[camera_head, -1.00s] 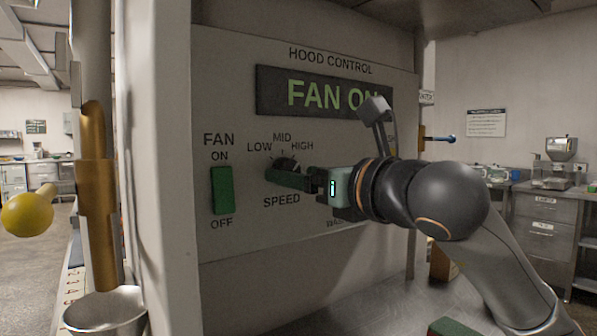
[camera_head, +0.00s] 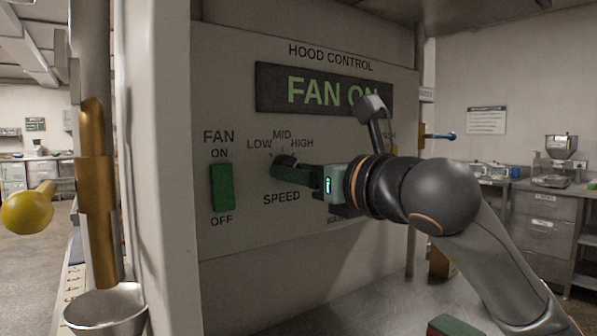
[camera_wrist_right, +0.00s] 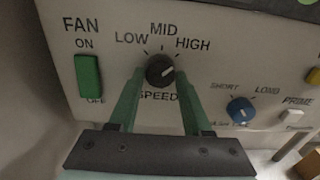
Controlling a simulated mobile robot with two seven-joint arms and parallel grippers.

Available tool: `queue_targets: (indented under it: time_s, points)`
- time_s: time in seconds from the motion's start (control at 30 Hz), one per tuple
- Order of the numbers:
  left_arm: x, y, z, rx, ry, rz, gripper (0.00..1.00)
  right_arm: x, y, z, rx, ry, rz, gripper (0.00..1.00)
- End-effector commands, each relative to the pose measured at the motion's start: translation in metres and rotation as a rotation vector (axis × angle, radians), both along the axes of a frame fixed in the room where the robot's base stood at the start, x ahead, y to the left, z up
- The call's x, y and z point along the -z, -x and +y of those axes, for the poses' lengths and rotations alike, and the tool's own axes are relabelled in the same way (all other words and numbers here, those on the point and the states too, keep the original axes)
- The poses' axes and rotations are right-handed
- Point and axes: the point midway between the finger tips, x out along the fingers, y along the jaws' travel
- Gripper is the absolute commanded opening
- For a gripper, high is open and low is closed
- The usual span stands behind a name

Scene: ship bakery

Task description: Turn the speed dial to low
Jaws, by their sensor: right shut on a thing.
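The speed dial (camera_wrist_right: 160,70) is a round black knob with a white pointer mark, under the LOW, MID and HIGH labels on the hood control panel (camera_head: 230,70). In the wrist view its mark points up and right, towards HIGH. In the head view the dial (camera_head: 285,158) is partly hidden by my right gripper (camera_head: 284,168). The green fingers of my right gripper (camera_wrist_right: 160,76) are shut on the dial, one on each side. My left gripper is not in view.
A green fan switch (camera_head: 223,187) sits left of the dial. The display (camera_head: 325,90) above reads FAN ON. A blue knob (camera_wrist_right: 241,110) and a white PRIME button (camera_wrist_right: 291,115) lie to the right. A post (camera_head: 97,200) stands left of the panel.

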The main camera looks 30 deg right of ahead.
Motion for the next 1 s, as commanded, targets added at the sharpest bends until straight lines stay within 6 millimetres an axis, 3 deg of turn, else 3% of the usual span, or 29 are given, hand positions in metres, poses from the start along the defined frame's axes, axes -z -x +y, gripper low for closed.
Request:
queue_targets:
  time_s: [0.1, 0.47, 1.0]
  points:
    - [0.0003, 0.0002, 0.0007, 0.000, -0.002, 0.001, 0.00, -0.0002, 0.0002, 0.0000, 0.000, 0.000, 0.000, 0.00]
    - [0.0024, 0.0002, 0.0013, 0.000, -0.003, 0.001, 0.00, 0.0001, 0.0002, 0.0000, 0.000, 0.049, -0.008, 0.00]
    - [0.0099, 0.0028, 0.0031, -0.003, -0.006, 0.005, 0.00, -0.0003, 0.0003, -0.0009, 0.001, 0.475, -0.069, 0.00]
